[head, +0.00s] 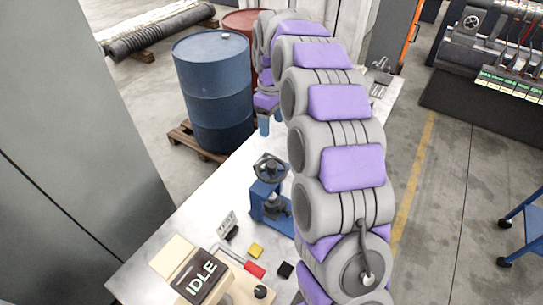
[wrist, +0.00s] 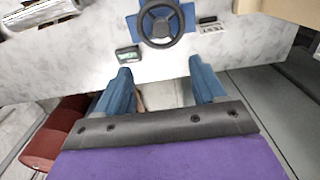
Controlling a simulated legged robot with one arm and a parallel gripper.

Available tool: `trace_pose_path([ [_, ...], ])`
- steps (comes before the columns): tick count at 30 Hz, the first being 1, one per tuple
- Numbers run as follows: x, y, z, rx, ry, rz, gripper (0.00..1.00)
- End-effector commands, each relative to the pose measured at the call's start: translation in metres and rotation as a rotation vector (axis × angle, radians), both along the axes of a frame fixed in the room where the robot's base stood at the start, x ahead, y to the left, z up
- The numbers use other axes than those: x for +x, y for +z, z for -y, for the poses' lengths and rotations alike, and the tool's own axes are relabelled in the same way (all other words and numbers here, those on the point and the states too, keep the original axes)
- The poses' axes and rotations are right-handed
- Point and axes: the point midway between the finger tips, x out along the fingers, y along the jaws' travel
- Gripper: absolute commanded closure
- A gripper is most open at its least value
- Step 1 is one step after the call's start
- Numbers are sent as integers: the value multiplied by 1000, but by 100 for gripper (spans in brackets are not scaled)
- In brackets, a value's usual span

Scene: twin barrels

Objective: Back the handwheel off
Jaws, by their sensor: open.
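The black handwheel (head: 271,168) sits on top of a blue press-like stand (head: 264,200) on the pale worktable. In the wrist view the handwheel (wrist: 162,24) is at the top centre, seen from above, with part of the blue stand (wrist: 188,14) around it. My gripper (wrist: 163,80) shows two blue fingers spread wide apart with nothing between them. The handwheel lies beyond the fingertips, apart from them. In the head view a blue finger of my gripper (head: 264,124) points down behind the handwheel; my arm hides part of the gripper.
A blue barrel (head: 213,95) and a red barrel (head: 246,24) stand behind. A grey cabinet (head: 75,110) is at left.

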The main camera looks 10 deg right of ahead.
Motion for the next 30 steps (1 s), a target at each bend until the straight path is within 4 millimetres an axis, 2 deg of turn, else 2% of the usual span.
trace_pose_path([
  [9, -1, 0, 0, 0, -646, -3, 30],
  [16, 0, 0, 0, 1, -1043, 1, 30],
  [21, 0, -1, 0, 0, -1188, 0, 30],
  [25, 0, -5, 0, 0, -1216, -1, 30],
  [30, -1, -27, 0, -2, -1215, -4, 30],
])
